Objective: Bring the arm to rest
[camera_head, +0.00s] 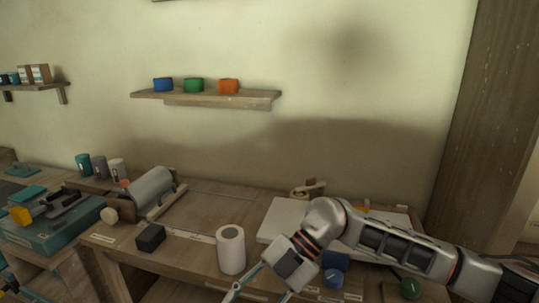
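My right arm comes in from the right edge over the workbench (195,215). Its gripper (262,293) hangs low at the bottom of the view, pointing down and to the left, near the bench's front edge. Its fingers look spread apart, with nothing seen between them; the lower tips are close to the picture's edge. A white roll (231,252) stands upright just behind and left of the gripper. My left gripper is not in view.
A light board (283,218) lies behind the arm. A blue object (336,268) and a green one (410,288) are beneath the arm. A grey cylindrical device (152,187) and a black block (150,237) are on the left. A wall shelf (205,97) holds three coloured items.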

